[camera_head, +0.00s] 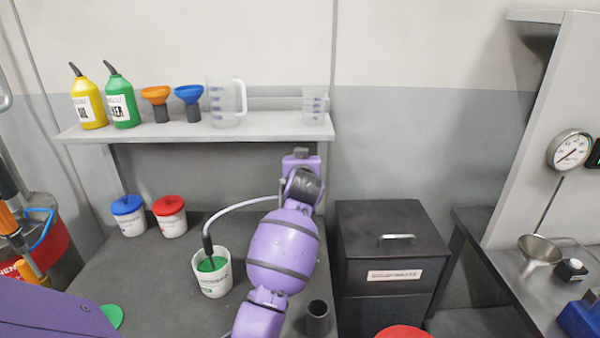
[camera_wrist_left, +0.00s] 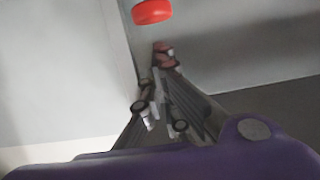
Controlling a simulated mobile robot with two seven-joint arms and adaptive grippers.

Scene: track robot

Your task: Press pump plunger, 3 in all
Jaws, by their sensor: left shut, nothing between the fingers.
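A curved grey spout (camera_head: 240,206) reaches from behind my purple arm to a white container with green contents (camera_head: 213,273). The rest of the pump and its plunger are hidden behind my arm in the head view. In the left wrist view, my left gripper (camera_wrist_left: 163,50) is shut and empty. A red rounded knob (camera_wrist_left: 152,11) shows just beyond its fingertips, with a visible gap; I cannot tell for sure that it is the plunger's top. In the head view the left gripper is hidden by its wrist. My right gripper is not in view.
A shelf (camera_head: 260,131) above the bench holds yellow and green bottles, two funnels and clear jugs. Blue-lidded (camera_head: 129,215) and red-lidded tubs (camera_head: 170,216) stand at the bench's back left. A dark cup (camera_head: 317,318) is near the front. A dark cabinet (camera_head: 390,250) stands right.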

